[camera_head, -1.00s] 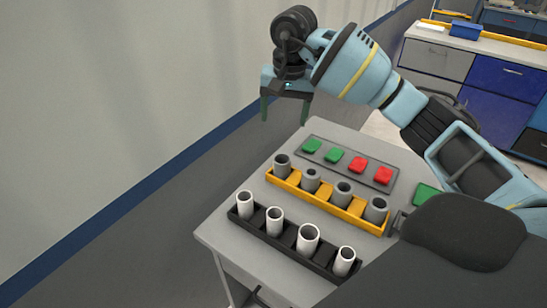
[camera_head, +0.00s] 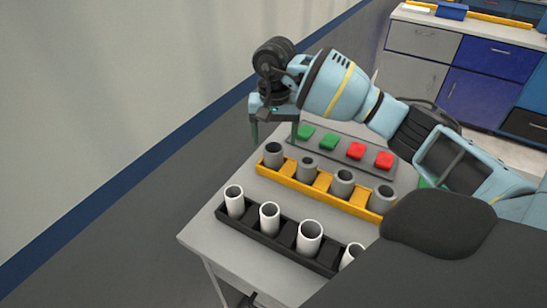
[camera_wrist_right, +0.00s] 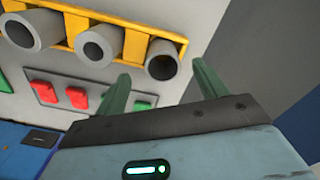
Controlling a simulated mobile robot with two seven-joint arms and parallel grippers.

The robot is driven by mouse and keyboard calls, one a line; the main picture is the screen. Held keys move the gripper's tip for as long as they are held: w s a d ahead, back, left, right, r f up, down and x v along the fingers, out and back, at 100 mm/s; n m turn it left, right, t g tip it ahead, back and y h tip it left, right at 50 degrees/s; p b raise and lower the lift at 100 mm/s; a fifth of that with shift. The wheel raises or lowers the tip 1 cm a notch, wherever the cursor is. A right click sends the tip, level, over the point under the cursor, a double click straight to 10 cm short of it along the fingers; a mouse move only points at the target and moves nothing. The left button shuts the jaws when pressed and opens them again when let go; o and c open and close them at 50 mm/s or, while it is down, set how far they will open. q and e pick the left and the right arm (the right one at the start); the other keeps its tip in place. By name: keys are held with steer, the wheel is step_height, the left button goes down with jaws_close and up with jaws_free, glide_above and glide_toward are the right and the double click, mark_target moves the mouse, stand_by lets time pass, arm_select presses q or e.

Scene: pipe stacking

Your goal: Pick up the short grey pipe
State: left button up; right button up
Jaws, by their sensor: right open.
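Several grey pipes stand upright in a yellow tray (camera_head: 270,175) on the grey table. The leftmost pipe (camera_head: 274,156) is wide. The second pipe (camera_head: 308,168) is narrower, with a thick wall and small hole, and looks lowest; heights are hard to compare. My right gripper (camera_head: 274,131) is open and empty, above and just behind the leftmost pipe. In the right wrist view the fingers (camera_wrist_right: 163,76) point at the wide leftmost pipe (camera_wrist_right: 162,58), apart from it. The narrower pipe (camera_wrist_right: 98,45) shows left of the fingers there. My left gripper is not in view.
A black tray (camera_head: 262,237) with several white pipes stands in front of the yellow tray. A panel with green and red buttons (camera_head: 355,150) lies behind it. A wall (camera_head: 100,100) runs along the left, and drawers (camera_head: 480,65) stand at the back right.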

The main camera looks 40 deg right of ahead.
mark_target(274, 149)
steer(key=f, duration=0.5)
steer(key=shift+w, duration=0.25)
steer(key=c, duration=1.1)
step_height(274, 149, up, 10)
steer(key=shift+f, duration=0.1)
